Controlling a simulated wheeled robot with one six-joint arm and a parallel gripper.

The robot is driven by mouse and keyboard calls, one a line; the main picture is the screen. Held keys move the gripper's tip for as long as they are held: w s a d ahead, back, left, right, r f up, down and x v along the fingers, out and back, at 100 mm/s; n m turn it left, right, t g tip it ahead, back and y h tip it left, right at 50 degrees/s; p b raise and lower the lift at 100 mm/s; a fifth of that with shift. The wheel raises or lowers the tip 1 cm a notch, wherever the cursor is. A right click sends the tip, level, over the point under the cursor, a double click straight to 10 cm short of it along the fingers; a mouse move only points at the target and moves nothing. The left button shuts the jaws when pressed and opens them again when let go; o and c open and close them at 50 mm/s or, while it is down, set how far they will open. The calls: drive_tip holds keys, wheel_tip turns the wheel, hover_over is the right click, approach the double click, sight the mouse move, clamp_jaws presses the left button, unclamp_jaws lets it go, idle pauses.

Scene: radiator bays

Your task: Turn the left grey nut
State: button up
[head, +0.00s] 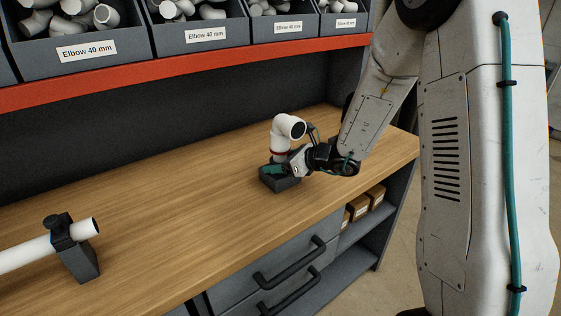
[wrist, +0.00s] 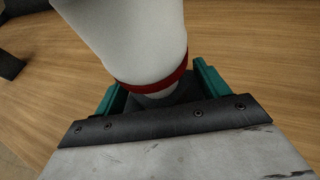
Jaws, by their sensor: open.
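I see no part that I can clearly tell as a grey nut. A white elbow fitting (head: 287,130) with a red ring low on it stands upright in a dark grey block (head: 283,185) on the bench. It fills the upper middle of the wrist view (wrist: 130,35), with its red ring (wrist: 150,86) near the jaws. My gripper (head: 275,169) is low at the elbow, just above the block. In the wrist view its teal fingers (wrist: 157,92) are apart, one on each side of the elbow's lower end. Contact cannot be told.
A white pipe (head: 25,254) lies in a dark clamp stand (head: 80,259) with a knob, at the left of the wooden bench (head: 170,190). Bins of elbows (head: 75,50) line a red-edged shelf (head: 200,72) above. The bench between clamp and block is clear.

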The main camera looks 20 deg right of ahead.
drive_tip(key=c, duration=1)
drive_tip(key=shift+d+n+g+y, duration=0.1)
drive_tip(key=shift+n+g+y, duration=0.2)
drive_tip(key=shift+n+g, duration=0.1)
drive_tip(key=n+g+y, duration=0.2)
drive_tip(key=n+g, duration=0.1)
drive_tip(key=shift+n, duration=0.3)
drive_tip(key=n+g+y, duration=0.2)
drive_tip(key=n+g, duration=0.2)
drive_tip(key=g, duration=0.1)
drive_tip(key=shift+n, duration=0.3)
drive_tip(key=n+g, duration=0.4)
drive_tip(key=g, duration=0.1)
drive_tip(key=shift+n+g+h, duration=0.3)
drive_tip(key=shift+g, duration=0.1)
drive_tip(key=shift+n+g+h, duration=1.3)
drive_tip(key=shift+n+g, duration=0.9)
